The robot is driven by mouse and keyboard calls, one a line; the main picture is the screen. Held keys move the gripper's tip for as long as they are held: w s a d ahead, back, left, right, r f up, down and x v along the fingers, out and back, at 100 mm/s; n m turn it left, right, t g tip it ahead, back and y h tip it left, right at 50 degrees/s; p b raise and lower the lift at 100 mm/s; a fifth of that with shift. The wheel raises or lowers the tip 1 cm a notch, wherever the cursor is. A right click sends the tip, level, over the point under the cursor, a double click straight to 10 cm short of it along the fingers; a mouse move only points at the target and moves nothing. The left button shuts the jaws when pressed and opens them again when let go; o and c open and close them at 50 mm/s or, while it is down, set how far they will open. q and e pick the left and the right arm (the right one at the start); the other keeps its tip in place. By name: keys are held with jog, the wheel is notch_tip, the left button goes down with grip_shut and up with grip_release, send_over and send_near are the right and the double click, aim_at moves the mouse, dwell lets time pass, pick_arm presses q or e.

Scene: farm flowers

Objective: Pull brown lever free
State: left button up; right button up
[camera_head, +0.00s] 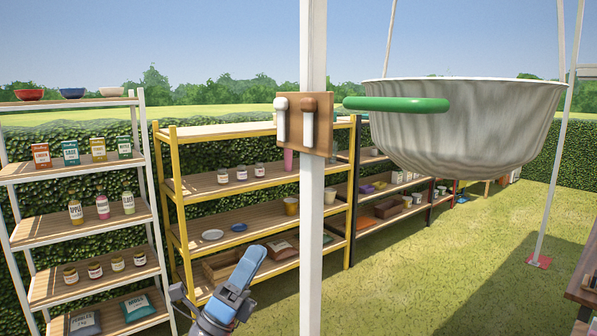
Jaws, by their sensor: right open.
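A brown wooden panel (290,137) is fixed to a white upright post (314,225) near the middle of the view. Two levers are on its face. The brown lever (308,104) is the right one, with a brown knob at its top and a white strip below. The other lever (281,104) has a cream knob. My right gripper (247,270), with blue fingers, is low and left of the post, well below the panel. It is open, touches neither lever and appears empty. My left gripper is not in view.
A large metal basin (460,130) with a green handle (398,104) hangs right of the panel. A white shelf (78,172) and a yellow shelf (250,187), both stocked, stand left and behind. Open grass (430,280) lies to the right.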

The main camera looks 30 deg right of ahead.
notch_tip(320, 180, up, 15)
jog(key=w+m+g+y+p, duration=0.2)
jog(key=m+g+y, duration=0.3)
jog(key=m, duration=0.3)
jog(key=m+t+y+p, duration=0.2)
jog(key=t+y, duration=0.1)
jog(key=y, duration=0.2)
send_near(303, 101)
jog(key=d, duration=0.3)
jog(key=d+p, duration=0.1)
jog(key=d, duration=0.2)
jog(key=d+p, duration=0.1)
jog(key=d, duration=0.2)
jog(key=shift+w+f, duration=0.2)
jog(key=shift+w, duration=0.15)
jog(key=shift+a, duration=0.1)
grip_shut()
